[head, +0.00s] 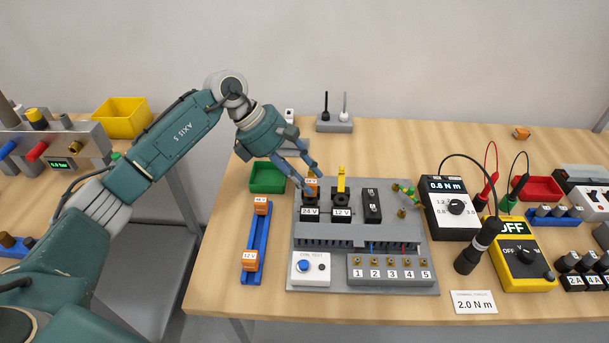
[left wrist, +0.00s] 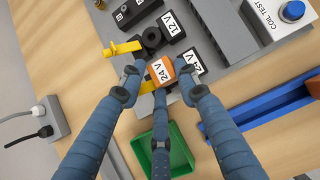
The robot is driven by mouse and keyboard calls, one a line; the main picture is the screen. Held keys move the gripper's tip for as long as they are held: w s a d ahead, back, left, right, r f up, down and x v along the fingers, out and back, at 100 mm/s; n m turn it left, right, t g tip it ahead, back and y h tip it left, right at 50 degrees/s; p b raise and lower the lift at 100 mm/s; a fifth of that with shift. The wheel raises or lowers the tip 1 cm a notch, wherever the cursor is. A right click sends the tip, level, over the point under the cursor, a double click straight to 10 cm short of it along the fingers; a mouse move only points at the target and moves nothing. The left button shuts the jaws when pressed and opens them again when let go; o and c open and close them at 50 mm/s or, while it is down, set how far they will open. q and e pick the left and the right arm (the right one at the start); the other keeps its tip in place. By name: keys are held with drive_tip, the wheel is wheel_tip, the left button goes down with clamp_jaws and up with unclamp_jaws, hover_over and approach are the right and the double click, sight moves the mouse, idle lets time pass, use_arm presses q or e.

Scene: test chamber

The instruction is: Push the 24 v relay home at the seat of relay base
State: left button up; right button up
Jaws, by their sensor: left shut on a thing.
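The orange 24 V relay (head: 312,182) is at the black relay base labelled 24 V (head: 310,200) on the grey panel. My left gripper (head: 309,177) comes down from above and is shut on the relay. In the left wrist view the relay (left wrist: 161,69) sits between the fingers, its 24 V label facing the camera. The base's own label (left wrist: 192,62) shows beside it. The fingers and relay hide the seat, so I cannot tell how deep the relay sits. My right gripper is not in view.
The neighbouring 12 V base (head: 341,201) has a yellow lever (head: 341,178) standing up close by. A green bin (head: 267,178) and a blue rail (head: 264,232) with two orange relays lie left of the panel. A coil test box (head: 310,268) stands at the panel's front.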

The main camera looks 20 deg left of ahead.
use_arm(q)
drive_tip(key=shift+f+b, duration=0.7)
drive_tip(key=shift+f, duration=0.2)
drive_tip(key=o, duration=1.4)
drive_tip(key=shift+c, duration=0.2)
drive_tip(key=v, duration=1.2)
drive_tip(key=shift+a, duration=0.15)
